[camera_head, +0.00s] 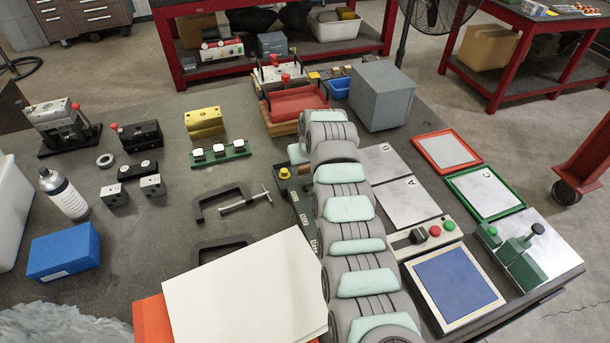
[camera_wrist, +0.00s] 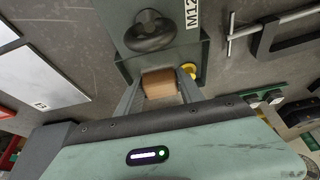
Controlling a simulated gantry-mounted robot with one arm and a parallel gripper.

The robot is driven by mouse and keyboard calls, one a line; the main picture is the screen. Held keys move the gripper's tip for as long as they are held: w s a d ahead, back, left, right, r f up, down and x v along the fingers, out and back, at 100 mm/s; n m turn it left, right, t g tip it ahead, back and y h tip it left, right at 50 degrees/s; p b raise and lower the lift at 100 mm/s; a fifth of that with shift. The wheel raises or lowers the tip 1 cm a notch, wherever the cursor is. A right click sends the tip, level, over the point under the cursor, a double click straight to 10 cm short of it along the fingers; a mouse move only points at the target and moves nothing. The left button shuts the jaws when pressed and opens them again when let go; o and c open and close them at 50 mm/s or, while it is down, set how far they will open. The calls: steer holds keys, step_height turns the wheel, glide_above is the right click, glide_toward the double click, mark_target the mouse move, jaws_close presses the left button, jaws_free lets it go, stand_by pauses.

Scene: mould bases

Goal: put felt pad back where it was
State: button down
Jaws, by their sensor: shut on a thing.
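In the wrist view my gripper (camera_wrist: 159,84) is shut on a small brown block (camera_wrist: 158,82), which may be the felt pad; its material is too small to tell. The block sits between the two grey fingers, at the edge of a grey-green fixture (camera_wrist: 122,66) with a dark round knob (camera_wrist: 152,30) and an M12 label beside it. I cannot tell whether the block touches the fixture. A yellow knob (camera_wrist: 188,70) is just right of the fingers.
A black C-clamp (camera_head: 228,205) lies left of the arm, with a white sheet (camera_head: 245,295) in front. Plates A (camera_head: 408,203) and B (camera_head: 382,163), a control box (camera_head: 433,238) and a grey block (camera_head: 381,95) stand right. A green strip (camera_head: 220,153) lies left. Bare tabletop lies between the left-hand items.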

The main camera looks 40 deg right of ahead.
mark_target(306, 173)
steer(key=shift+f, duration=1.85)
steer(key=shift+f, duration=0.2)
steer(key=c, duration=0.7)
jaws_free()
steer(key=shift+c, duration=0.2)
steer(key=shift+v, duration=0.95)
steer(key=v, duration=1)
steer(key=shift+r, duration=0.25)
steer(key=shift+s, duration=0.1)
